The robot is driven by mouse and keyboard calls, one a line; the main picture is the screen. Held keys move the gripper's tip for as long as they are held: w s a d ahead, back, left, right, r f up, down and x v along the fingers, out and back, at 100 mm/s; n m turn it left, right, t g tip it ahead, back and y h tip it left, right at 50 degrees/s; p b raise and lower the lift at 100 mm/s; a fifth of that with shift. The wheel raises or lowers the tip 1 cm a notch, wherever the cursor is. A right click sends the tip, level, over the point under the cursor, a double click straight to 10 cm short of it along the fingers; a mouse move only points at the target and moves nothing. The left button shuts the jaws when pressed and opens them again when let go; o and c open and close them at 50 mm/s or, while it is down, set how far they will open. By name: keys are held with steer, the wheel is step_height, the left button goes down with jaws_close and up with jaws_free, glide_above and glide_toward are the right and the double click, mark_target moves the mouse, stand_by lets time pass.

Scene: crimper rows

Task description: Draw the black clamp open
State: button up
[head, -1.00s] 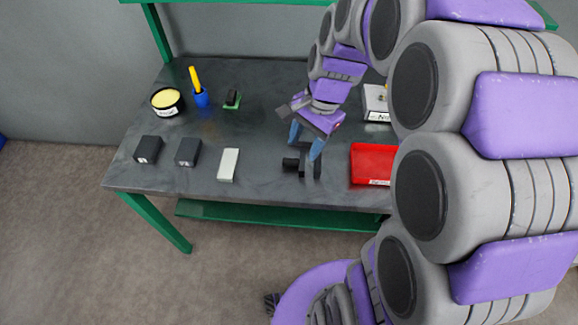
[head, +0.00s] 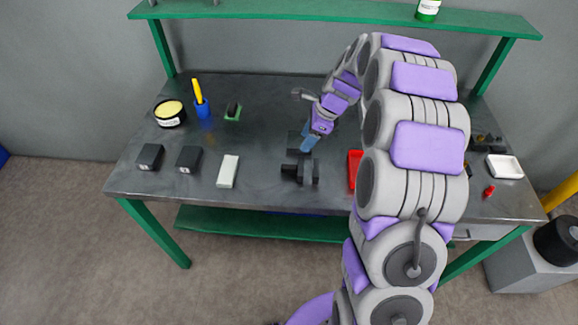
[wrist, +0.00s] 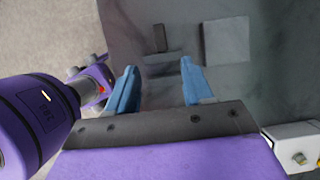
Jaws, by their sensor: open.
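The black clamp (head: 300,173) sits on the dark workbench (head: 262,135) near its front edge, in the middle of the head view. It has a short stub on its left side and an upright plate on its right. My gripper (head: 307,146) is just behind and above the clamp, with its blue fingers pointing down.
A red tray (head: 353,170), partly hidden by my arm, is right of the clamp. A whitish block (head: 228,171) and two dark blocks (head: 150,156) (head: 188,159) lie left. A yellow-topped tub (head: 170,113) and blue cup (head: 203,108) stand behind. A white dish (head: 504,166) is far right.

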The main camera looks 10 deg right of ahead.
mark_target(287, 166)
steer(key=b+x, duration=0.3)
steer(key=x, duration=1.1)
steer(key=shift+a+f, duration=0.1)
steer(key=shift+a, duration=0.05)
jaws_close()
